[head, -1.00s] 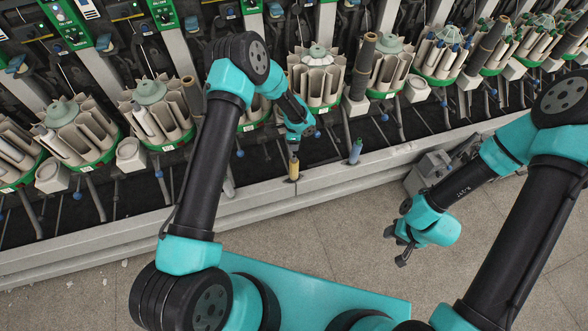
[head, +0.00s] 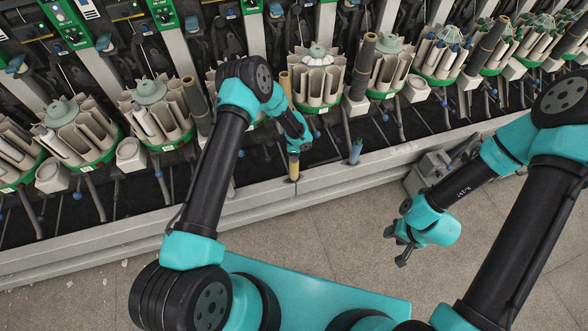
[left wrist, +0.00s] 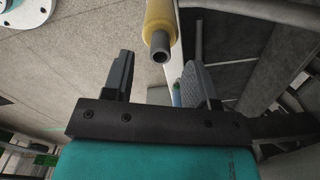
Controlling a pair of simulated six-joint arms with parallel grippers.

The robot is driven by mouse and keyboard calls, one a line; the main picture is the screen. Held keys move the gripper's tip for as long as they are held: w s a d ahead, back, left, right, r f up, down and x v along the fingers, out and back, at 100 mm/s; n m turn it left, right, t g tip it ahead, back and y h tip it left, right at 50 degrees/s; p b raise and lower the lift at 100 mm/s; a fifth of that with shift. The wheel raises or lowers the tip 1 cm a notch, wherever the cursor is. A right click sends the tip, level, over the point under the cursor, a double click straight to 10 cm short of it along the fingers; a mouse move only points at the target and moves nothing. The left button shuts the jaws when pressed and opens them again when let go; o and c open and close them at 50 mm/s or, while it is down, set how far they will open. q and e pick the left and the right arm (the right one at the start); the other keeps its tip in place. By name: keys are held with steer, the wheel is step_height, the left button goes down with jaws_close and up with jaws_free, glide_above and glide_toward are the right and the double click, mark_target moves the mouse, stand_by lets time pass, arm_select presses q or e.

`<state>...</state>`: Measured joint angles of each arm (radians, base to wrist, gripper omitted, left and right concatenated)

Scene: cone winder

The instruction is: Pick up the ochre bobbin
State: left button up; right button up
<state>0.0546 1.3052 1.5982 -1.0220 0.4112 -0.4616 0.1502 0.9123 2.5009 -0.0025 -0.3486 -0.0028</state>
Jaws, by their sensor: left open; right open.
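The ochre bobbin (head: 293,168) stands upright on the pale ledge at the front of the winder. In the left wrist view, the ochre bobbin (left wrist: 160,18) comes in from the top edge, its dark hollow tip pointing toward the space between the fingers. My left gripper (head: 294,147) is at the bobbin's upper end. In the left wrist view, that gripper (left wrist: 159,78) is open, with one finger on each side of the tip and nothing held. My right gripper (head: 398,247) is open and empty over the floor, well right of the bobbin.
A blue bobbin (head: 355,151) stands on the ledge (head: 322,173) to the right. Behind it is a row of winder units with pale tube magazines (head: 318,80). A grey machine part (head: 428,172) sits by the ledge near my right arm. The floor in front is clear.

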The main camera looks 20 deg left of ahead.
mark_target(294, 168)
arm_select(q)
steer(key=shift+f, duration=1.6)
steer(key=c, duration=0.9)
